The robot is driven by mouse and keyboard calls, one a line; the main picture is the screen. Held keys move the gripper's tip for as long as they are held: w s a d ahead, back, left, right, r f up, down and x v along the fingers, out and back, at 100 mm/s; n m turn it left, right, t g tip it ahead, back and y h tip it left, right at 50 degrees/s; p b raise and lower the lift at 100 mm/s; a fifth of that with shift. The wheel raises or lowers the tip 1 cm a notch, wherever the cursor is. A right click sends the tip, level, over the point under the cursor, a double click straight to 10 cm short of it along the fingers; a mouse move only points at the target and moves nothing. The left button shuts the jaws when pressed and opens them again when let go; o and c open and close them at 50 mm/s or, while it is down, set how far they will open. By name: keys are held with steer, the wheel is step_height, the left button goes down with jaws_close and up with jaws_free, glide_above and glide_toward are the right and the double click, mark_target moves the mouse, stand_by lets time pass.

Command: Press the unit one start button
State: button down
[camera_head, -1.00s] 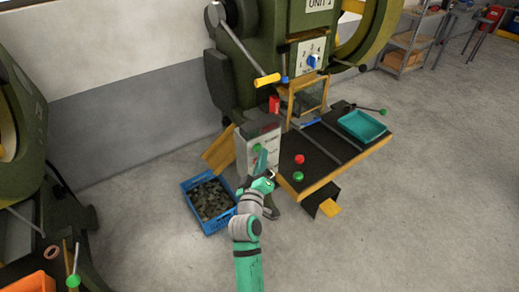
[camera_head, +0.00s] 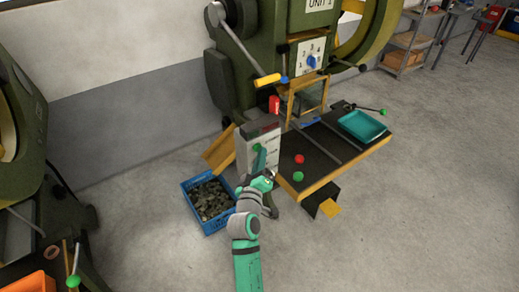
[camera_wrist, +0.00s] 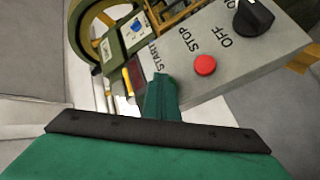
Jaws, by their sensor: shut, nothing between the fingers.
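The grey control box (camera_head: 270,147) stands at the left end of the unit one press bench. In the wrist view its panel (camera_wrist: 235,47) carries the printed words START, STOP and OFF. A red stop button (camera_wrist: 205,65) and a black knob (camera_wrist: 253,17) show there. My gripper (camera_wrist: 161,80) is shut and empty, its tip over the panel edge beside the START label. The start button is not visible in the wrist view; the fingers may hide it. In the head view my gripper (camera_head: 259,160) is in front of the box face; contact cannot be told.
The green unit one press (camera_head: 270,55) stands behind. The bench (camera_head: 325,153) to the right bears red (camera_head: 299,159) and green (camera_head: 298,176) buttons and a teal tray (camera_head: 362,126). A blue crate (camera_head: 212,225) of dark pieces sits left of my arm. Right floor is clear.

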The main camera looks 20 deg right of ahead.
steer(key=shift+w+a, duration=0.1)
steer(key=shift+w, duration=0.05)
stand_by(0.5)
steer(key=shift+s+d, duration=0.3)
steer(key=shift+s, duration=0.55)
steer(key=s, duration=0.1)
steer(key=s+d, duration=0.1)
steer(key=s, duration=0.2)
steer(key=shift+s+d, duration=0.35)
stand_by(0.6)
